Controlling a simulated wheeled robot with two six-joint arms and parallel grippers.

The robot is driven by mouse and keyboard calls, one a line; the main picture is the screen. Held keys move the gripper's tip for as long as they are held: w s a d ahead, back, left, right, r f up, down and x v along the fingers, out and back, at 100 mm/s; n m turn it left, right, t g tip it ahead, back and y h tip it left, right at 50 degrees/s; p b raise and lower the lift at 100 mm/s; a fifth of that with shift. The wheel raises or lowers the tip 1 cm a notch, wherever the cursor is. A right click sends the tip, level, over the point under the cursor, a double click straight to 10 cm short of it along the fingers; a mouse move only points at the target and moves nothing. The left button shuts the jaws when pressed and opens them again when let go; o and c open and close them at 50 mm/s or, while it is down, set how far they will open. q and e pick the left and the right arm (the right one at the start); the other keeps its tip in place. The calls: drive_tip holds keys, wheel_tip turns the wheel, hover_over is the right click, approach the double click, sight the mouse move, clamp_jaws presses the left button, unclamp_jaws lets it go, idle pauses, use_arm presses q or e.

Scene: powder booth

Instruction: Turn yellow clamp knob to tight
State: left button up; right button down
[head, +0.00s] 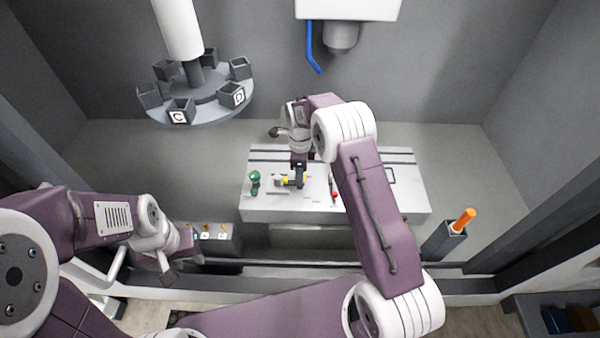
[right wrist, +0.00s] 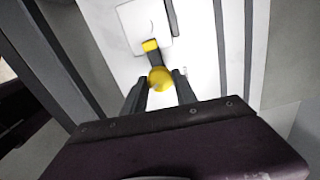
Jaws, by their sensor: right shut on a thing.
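The yellow clamp knob (right wrist: 159,79) sits between the two fingers of my right gripper (right wrist: 161,92) in the right wrist view. The fingers are shut on it from both sides. A dark bar with a yellow end block (right wrist: 150,46) extends beyond the knob over a white plate. In the head view, my right gripper (head: 299,177) reaches down to the white bench, and a bit of yellow (head: 286,181) shows beside it. My left gripper (head: 168,275) hangs at the lower left, away from the clamp; its fingers are too small to read.
The white bench (head: 405,200) also carries a green-knobbed part (head: 255,180) and a red-tipped part (head: 334,193). A carousel with dark cups (head: 205,100) hangs at the upper left. An orange-handled tool stands in a grey holder (head: 445,240) at right.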

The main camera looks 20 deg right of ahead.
drive_tip(key=shift+w+r, duration=0.1)
drive_tip(key=shift+r, duration=0.05)
drive_tip(key=c, duration=1.2)
unclamp_jaws()
drive_tip(key=shift+o, duration=1.2)
drive_tip(key=shift+r, duration=0.15)
wheel_tip(320, 180, up, 9)
drive_tip(key=b, duration=0.2)
drive_tip(key=shift+d, duration=0.1)
